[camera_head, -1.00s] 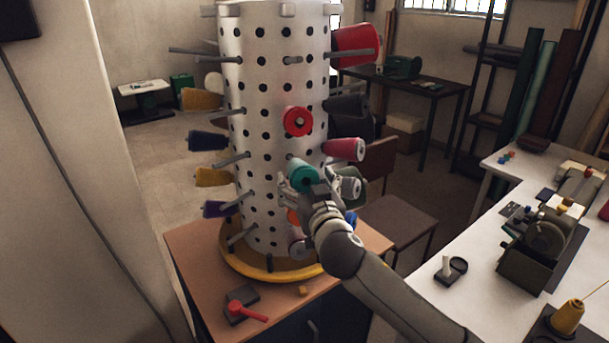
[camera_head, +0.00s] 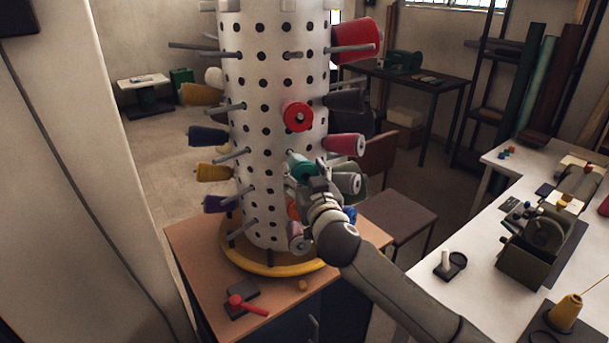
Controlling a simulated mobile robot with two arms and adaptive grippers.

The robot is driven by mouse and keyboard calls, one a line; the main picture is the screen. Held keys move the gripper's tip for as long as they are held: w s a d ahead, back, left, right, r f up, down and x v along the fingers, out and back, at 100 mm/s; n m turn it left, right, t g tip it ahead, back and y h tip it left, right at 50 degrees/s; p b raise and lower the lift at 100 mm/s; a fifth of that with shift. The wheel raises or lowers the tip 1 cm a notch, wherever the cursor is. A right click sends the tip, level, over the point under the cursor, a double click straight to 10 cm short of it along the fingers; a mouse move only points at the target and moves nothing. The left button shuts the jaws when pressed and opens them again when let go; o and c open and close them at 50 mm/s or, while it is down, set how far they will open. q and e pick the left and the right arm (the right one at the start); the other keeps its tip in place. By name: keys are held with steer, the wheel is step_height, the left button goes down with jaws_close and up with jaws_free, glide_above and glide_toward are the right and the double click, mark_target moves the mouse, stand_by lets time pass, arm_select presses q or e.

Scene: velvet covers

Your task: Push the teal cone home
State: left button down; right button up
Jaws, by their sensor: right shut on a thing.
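The teal cone (camera_head: 300,164) sits on the right-hand front face of the white perforated drum (camera_head: 262,150), its narrow end toward the drum. My right gripper (camera_head: 308,176) is shut on the cone's wide outer end and hides much of it. The peg under the cone and the gap to the drum wall are hidden, so how far on it sits cannot be told. My left gripper is not in view.
A red spool (camera_head: 298,116) is above the teal cone and a crimson cone (camera_head: 345,145) to its upper right. A grey-white cone (camera_head: 346,183) is close to the gripper's right. Bare pegs stick out left. The drum stands on a yellow-rimmed base (camera_head: 270,269).

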steer(key=shift+f+b+x, duration=0.2)
steer(key=shift+b+x, duration=0.55)
steer(key=shift+x, duration=0.55)
steer(key=shift+f+b+x, duration=0.25)
steer(key=shift+b+x, duration=0.45)
steer(key=shift+x, duration=0.6)
steer(key=o, duration=1.1)
